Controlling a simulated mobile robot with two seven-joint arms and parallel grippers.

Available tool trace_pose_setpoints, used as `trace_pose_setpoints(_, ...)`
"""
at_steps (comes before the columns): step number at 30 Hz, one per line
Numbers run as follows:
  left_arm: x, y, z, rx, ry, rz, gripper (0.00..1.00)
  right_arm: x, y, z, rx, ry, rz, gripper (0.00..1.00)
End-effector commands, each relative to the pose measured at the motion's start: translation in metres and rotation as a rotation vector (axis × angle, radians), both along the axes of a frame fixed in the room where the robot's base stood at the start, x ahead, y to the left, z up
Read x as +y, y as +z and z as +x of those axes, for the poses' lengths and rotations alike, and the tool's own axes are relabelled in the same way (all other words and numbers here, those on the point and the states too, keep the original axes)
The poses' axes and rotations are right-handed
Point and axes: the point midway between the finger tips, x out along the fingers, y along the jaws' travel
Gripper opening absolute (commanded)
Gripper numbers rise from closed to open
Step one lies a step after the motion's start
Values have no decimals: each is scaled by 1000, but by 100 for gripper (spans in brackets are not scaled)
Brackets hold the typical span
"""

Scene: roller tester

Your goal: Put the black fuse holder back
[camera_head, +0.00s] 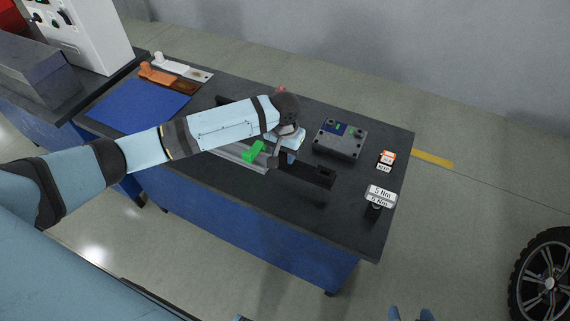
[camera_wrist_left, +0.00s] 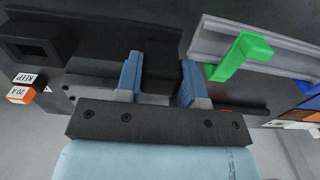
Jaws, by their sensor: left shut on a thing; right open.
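My left gripper (camera_wrist_left: 160,72) is shut on the black fuse holder (camera_wrist_left: 163,62), a dark block between its two blue fingers in the left wrist view. In the head view my left gripper (camera_head: 285,150) is over the middle of the table, largely hidden by its own wrist. The holder is beside a grey rail with a green lever (camera_wrist_left: 240,55); the lever also shows in the head view (camera_head: 253,151). Whether the holder touches the surface below is unclear. A black part with a square opening (camera_wrist_left: 35,45) lies to its left. My right gripper (camera_head: 410,314) is open at the bottom edge.
A dark grey box (camera_head: 338,140) stands right of the left gripper. An orange-and-white labelled block (camera_head: 387,159) and a "5 Nm" labelled item (camera_head: 380,196) are near the right edge. A blue mat (camera_head: 138,106) and orange and white pieces lie at left.

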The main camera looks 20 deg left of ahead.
Motion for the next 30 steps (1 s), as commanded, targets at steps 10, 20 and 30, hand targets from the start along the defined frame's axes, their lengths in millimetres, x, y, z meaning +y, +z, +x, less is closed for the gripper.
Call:
trace_pose_setpoints(10,0,-33,0,1,0,0,10,0,1,0,0,0,0,69)
trace_pose_setpoints(20,0,-55,0,-1,-1,-1,10,-1,2,0,-1,0,-2,69)
trace_pose_setpoints(30,0,-58,0,-1,0,-1,61,-1,2,0,-1,0,-2,69)
